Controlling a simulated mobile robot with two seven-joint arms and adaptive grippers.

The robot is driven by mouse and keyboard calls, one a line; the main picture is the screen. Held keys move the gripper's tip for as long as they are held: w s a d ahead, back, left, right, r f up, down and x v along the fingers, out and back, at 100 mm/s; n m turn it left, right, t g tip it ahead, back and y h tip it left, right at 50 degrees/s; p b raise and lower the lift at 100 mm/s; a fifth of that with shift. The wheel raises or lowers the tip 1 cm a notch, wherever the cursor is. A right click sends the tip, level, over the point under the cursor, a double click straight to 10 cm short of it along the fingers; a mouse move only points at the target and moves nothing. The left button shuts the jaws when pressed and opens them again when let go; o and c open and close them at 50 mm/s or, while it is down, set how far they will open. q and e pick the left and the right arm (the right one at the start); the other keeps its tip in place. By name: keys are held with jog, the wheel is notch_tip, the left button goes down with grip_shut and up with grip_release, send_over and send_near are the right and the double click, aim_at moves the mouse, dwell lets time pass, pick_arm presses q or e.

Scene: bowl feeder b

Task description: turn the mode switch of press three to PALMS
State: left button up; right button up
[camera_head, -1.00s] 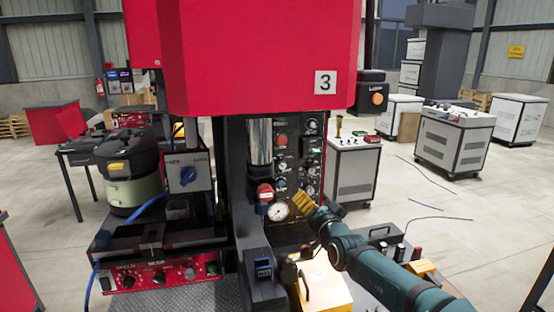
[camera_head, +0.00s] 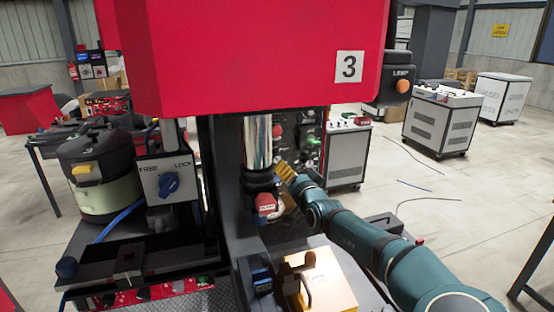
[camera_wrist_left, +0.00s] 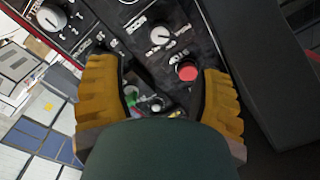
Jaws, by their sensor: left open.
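Press three (camera_head: 240,55) is the red machine with a "3" plate. Its dark control panel (camera_head: 312,128) is partly hidden behind the chrome column and my arm. In the left wrist view the panel shows a pale rotary knob (camera_wrist_left: 161,35), a larger pale dial (camera_wrist_left: 51,18) and a red button (camera_wrist_left: 187,71). My right gripper is out of view.
A chrome column (camera_head: 257,142) with a red-capped part (camera_head: 266,203) stands close left of the gripper. A blue FREE/LOCK knob (camera_head: 168,185) is further left.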

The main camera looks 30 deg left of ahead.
aim_at(278, 159)
pick_arm(q)
jog(key=x, duration=1.1)
jog(key=shift+o, duration=0.2)
jog(key=shift+d, duration=0.1)
grip_shut()
